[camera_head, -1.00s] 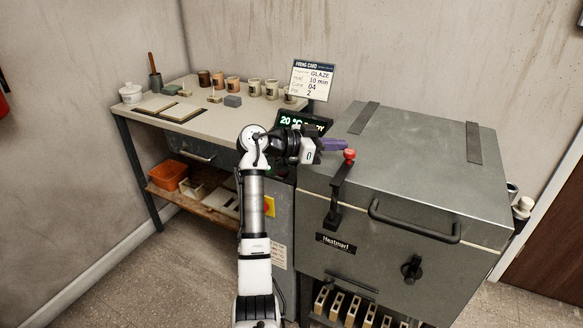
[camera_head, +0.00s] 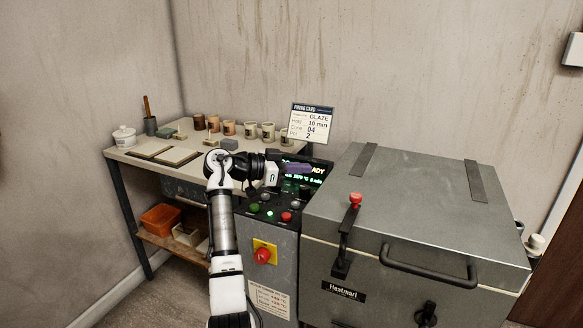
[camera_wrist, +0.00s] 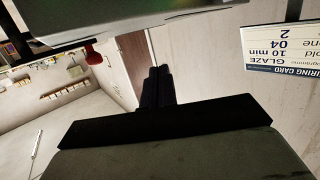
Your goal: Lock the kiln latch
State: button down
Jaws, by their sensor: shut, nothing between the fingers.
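The kiln latch is a dark lever (camera_head: 346,230) with a red knob (camera_head: 355,199) at its top. It stands up at the front left edge of the kiln lid, with its lower end on the kiln front. The grey kiln (camera_head: 420,210) has its lid down. My gripper (camera_head: 300,169) is shut and empty, left of the knob and apart from it, in front of the display. In the wrist view my fingers (camera_wrist: 158,86) are together, and the red knob (camera_wrist: 93,55) shows to their upper left.
The control panel (camera_head: 270,211) has several buttons, a lit green light and a red stop knob (camera_head: 264,256) on yellow. Its display (camera_head: 316,171) ends in "ADY". A firing card (camera_head: 311,122) stands behind. A bench (camera_head: 133,157) with pots is at left. A black handle (camera_head: 430,267) juts from the kiln.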

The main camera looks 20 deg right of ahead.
jog(key=shift+w+a+r, duration=0.2)
jog(key=shift+w+a, duration=0.45)
jog(key=shift+w, duration=0.3)
